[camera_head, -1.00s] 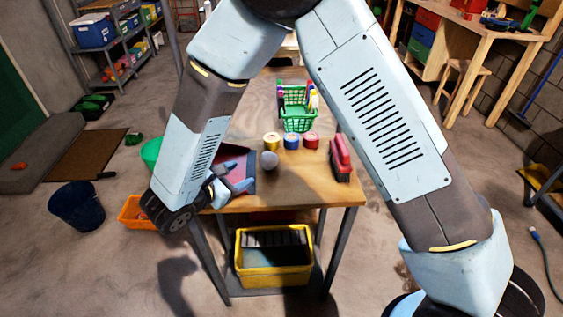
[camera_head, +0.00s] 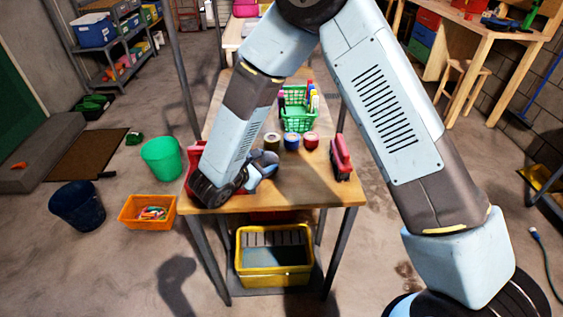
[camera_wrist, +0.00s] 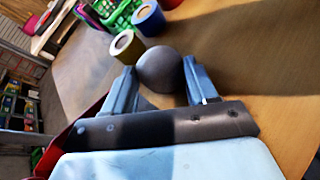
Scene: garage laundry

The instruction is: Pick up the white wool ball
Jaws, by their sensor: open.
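The white wool ball (camera_wrist: 160,68) looks grey in shadow in the wrist view. It rests on the wooden table (camera_wrist: 240,100), just ahead of and partly between my fingertips. My gripper (camera_wrist: 160,78) is open, with one blue finger on each side of the ball's near part. I cannot tell whether either finger touches it. In the head view my gripper (camera_head: 262,168) is low over the table's near part, and the ball cannot be told apart from it there.
Tape rolls, including a blue one (camera_head: 291,141) and a red one (camera_head: 310,141), stand just beyond my gripper. A green basket (camera_head: 298,121) with bottles is behind them. A red-handled object (camera_head: 341,158) stands at the right edge. A red tray (camera_head: 195,152) is partly hidden at left.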

